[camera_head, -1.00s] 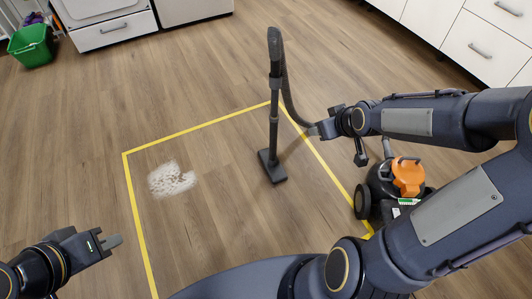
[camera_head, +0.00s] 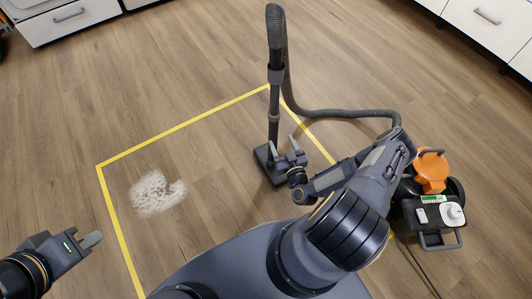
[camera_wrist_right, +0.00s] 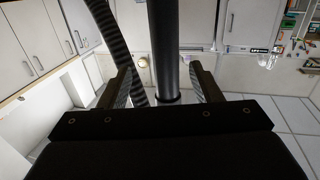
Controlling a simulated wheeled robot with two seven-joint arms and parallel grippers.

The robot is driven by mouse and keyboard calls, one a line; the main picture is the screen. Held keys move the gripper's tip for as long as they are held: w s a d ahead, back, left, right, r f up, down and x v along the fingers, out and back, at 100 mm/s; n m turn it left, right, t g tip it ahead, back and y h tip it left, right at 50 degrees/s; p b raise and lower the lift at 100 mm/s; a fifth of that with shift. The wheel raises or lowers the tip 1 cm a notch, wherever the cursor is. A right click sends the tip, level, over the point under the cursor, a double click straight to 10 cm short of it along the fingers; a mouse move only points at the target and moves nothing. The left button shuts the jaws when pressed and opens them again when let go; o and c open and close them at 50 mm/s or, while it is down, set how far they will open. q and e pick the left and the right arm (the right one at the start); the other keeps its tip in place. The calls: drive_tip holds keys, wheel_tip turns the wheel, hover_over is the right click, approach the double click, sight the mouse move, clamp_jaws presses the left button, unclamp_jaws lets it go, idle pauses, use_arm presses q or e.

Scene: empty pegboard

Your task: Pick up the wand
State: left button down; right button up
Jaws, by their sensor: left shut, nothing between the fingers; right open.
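The wand (camera_head: 274,95) is a dark upright tube with a curved handle at the top and a flat floor head (camera_head: 268,167) on the wooden floor. My right gripper (camera_head: 284,148) is open at the lower part of the wand, just above the floor head. In the right wrist view the wand's tube (camera_wrist_right: 165,50) stands between the two open fingers (camera_wrist_right: 162,88), with a gap on both sides. My left gripper (camera_head: 93,240) is shut and empty, far from the wand at the lower left.
A ribbed hose (camera_head: 340,113) runs from the wand's handle to the vacuum body (camera_head: 430,210) with an orange part at the right. Yellow tape (camera_head: 185,126) outlines a floor area holding a white spill (camera_head: 155,193). White cabinets (camera_head: 490,30) stand at the back right.

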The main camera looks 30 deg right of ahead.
sight(275, 131)
drive_tip(key=shift+w+f+m+h, duration=0.25)
drive_tip(key=shift+w+m+h, duration=0.05)
drive_tip(key=shift+h, duration=0.2)
drive_tip(key=w, duration=0.2)
drive_tip(key=w+b, duration=0.1)
drive_tip(key=w, duration=0.1)
drive_tip(key=w+r+b, duration=0.1)
drive_tip(key=w, duration=0.1)
drive_tip(key=shift+w+d, duration=0.15)
drive_tip(key=shift+w+r, duration=0.1)
drive_tip(key=shift+w, duration=0.35)
drive_tip(key=c, duration=1)
drive_tip(key=shift+r, duration=0.1)
drive_tip(key=shift+c, duration=0.2)
drive_tip(key=shift+r, duration=0.1)
